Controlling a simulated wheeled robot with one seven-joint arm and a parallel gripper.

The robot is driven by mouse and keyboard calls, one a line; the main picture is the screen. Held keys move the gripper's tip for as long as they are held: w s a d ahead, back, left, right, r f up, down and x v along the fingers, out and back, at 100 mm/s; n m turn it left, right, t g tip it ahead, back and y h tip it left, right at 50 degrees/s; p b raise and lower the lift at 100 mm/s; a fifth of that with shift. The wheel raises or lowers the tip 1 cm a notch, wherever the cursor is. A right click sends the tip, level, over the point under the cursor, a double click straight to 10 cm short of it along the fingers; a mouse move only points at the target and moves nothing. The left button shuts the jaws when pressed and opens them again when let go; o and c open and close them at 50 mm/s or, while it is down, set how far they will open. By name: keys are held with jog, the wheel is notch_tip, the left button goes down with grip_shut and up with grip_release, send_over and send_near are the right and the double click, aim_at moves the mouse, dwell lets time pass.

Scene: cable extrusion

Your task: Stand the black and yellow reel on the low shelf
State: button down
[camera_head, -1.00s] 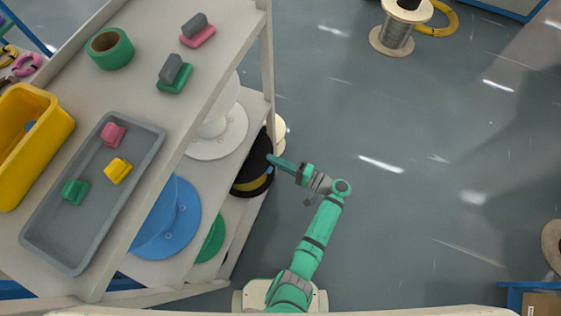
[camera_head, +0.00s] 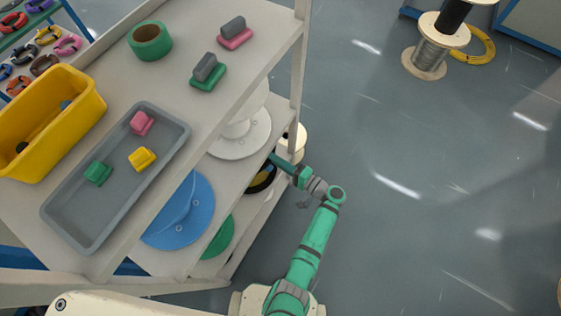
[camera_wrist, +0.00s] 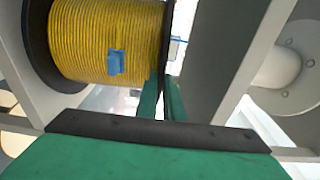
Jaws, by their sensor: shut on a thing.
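The black and yellow reel (camera_wrist: 108,40) fills the upper left of the wrist view, with yellow cable wound between black flanges and a blue patch on it. My gripper (camera_wrist: 163,98) is shut on the reel's black flange, one green finger on each side. In the head view the reel (camera_head: 262,178) shows only in part, between the shelf boards at the rack's right side. The low shelf (camera_head: 235,250) is below the upper boards and mostly hidden. I cannot tell whether the reel touches it.
A blue reel (camera_head: 182,215), a white reel (camera_head: 243,138) and a green reel (camera_head: 218,238) stand in the rack. The rack's post (camera_head: 299,60) is close to my gripper. The top board holds a grey tray (camera_head: 170,117) and a yellow bin (camera_head: 88,100).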

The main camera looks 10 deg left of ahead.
jog(key=shift+x, duration=0.95)
jog(key=shift+f, duration=0.55)
jog(key=shift+s+f, duration=0.1)
jog(key=shift+f, duration=0.75)
jog(key=c, duration=1.8)
grip_release()
jog(key=shift+s+d, duration=0.1)
jog(key=shift+d, duration=0.05)
jog(key=v, duration=1)
jog(key=shift+s+d, duration=0.15)
jog(key=shift+d, duration=0.05)
